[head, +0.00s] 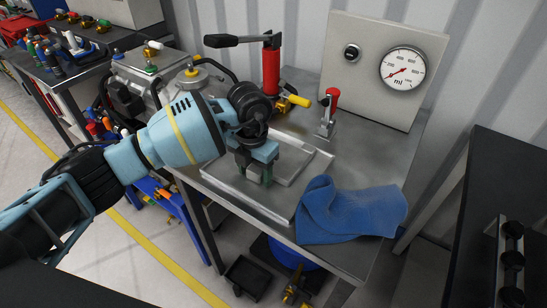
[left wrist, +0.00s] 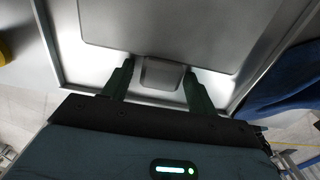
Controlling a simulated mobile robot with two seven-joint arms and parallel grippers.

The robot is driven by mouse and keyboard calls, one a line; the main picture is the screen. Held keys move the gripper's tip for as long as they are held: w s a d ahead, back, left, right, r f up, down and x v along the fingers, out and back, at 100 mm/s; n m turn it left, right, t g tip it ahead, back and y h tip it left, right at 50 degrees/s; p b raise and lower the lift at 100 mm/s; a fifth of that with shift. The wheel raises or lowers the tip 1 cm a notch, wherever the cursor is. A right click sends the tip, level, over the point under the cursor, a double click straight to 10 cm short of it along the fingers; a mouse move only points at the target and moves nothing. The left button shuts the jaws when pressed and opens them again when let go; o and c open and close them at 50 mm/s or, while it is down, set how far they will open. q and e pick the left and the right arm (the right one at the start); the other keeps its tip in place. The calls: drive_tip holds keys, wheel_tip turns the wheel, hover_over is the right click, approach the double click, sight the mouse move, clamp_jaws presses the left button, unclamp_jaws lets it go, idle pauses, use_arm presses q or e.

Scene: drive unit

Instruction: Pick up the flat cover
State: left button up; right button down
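The flat cover (head: 293,167) is a thin grey metal plate lying in a shallow metal tray (head: 237,193) on the steel workbench. In the left wrist view the cover (left wrist: 160,30) fills the top, with a small tab (left wrist: 162,74) on its near edge. My left gripper (head: 257,178) points down at the cover's near left edge. In the left wrist view its two dark fingers (left wrist: 160,82) stand apart, one on each side of the tab, with gaps visible. It holds nothing. Part of the cover is hidden behind the gripper in the head view. My right gripper is not in view.
A blue cloth (head: 350,210) lies right of the tray, over the bench's front edge. Behind are a red hand pump (head: 271,68), a red-handled clamp (head: 328,112) and a gauge panel (head: 372,62). A metal unit (head: 146,68) stands at the left.

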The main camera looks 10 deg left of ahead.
use_arm(q)
drive_tip(key=c, duration=1.2)
drive_tip(key=shift+r, duration=0.1)
drive_tip(key=shift+w+r, duration=0.1)
drive_tip(key=shift+r, duration=0.35)
drive_tip(key=r, duration=0.1)
drive_tip(key=s+r, duration=0.1)
drive_tip(key=shift+d+r, duration=0.15)
drive_tip(key=shift+r, duration=0.25)
drive_tip(key=s+d+r, duration=0.1)
drive_tip(key=s+d, duration=0.3)
drive_tip(key=s, duration=1)
drive_tip(key=shift+s+r, duration=0.15)
drive_tip(key=shift+s, duration=0.1)
